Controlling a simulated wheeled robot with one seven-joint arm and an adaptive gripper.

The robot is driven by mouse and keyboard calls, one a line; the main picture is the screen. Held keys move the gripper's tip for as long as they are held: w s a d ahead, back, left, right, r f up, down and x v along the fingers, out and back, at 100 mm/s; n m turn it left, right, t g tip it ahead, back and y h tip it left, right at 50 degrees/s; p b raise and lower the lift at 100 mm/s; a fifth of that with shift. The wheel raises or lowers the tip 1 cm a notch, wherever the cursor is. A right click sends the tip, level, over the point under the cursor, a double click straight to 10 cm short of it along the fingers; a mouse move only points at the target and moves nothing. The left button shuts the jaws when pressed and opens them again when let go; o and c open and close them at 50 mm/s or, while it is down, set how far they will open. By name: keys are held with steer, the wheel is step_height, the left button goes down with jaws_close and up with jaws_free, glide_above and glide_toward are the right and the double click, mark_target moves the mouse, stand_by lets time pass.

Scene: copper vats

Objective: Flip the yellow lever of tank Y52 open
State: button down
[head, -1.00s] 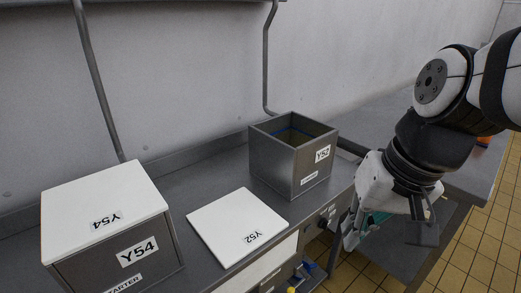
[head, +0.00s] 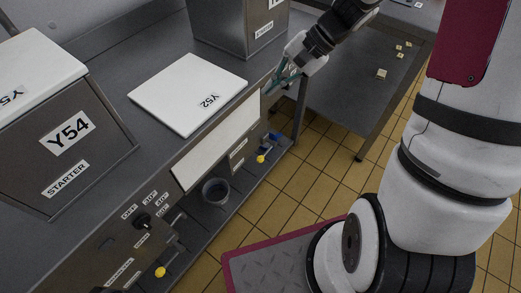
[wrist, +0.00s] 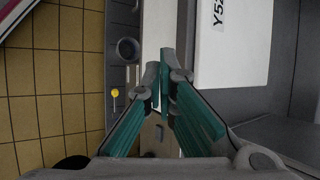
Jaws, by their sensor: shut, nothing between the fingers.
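Tank Y52 (head: 232,28) is an open grey metal box on the counter at the top of the head view. Its white lid marked Y52 (head: 188,92) lies flat beside it. A yellow lever (head: 261,159) sits low on the front near a blue fitting, below and in front of the tank; a yellow tip also shows in the wrist view (wrist: 114,93). My gripper (head: 270,90) is by the counter's front edge near the tank, above and apart from this lever. In the wrist view its teal fingers (wrist: 166,62) are together and empty.
Tank Y54 (head: 75,125) stands at left, with another yellow lever (head: 160,271) below it. A dark cup (head: 215,191) sits on the low shelf between the levers. A side table (head: 365,85) stands at upper right. Tiled floor (head: 305,180) is open in front.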

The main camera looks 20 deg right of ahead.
steer(key=w+d+f+m+t+y+b, duration=0.1)
steer(key=w+d+f+m+b, duration=0.15)
steer(key=f, duration=0.55)
steer(key=w+d+f+m+t+y+b, duration=0.15)
steer(key=w+f, duration=0.25)
steer(key=f, duration=0.4)
steer(key=m+t+h+b, duration=0.3)
steer(key=m+t+b, duration=0.3)
steer(key=m+b, duration=0.75)
glide_toward(266, 153)
steer(key=s+a+f+m+p, duration=0.1)
steer(key=s+f+m+p, duration=0.15)
steer(key=s+f, duration=0.4)
steer(key=shift+w+a+f, duration=0.2)
steer(key=shift+w+f, duration=0.2)
steer(key=shift+w, duration=0.1)
steer(key=b+x, duration=0.4)
steer(key=x, duration=0.5)
steer(key=shift+w+a+r+b, duration=0.15)
steer(key=shift+w+r, duration=0.05)
steer(key=shift+r, duration=0.35)
steer(key=shift+w+a+r+b, duration=0.1)
steer(key=shift+w+r, duration=0.15)
steer(key=shift+r, duration=0.3)
steer(key=shift+w+a+r+b, duration=0.15)
steer(key=shift+w+r, duration=0.05)
steer(key=shift+r, duration=0.35)
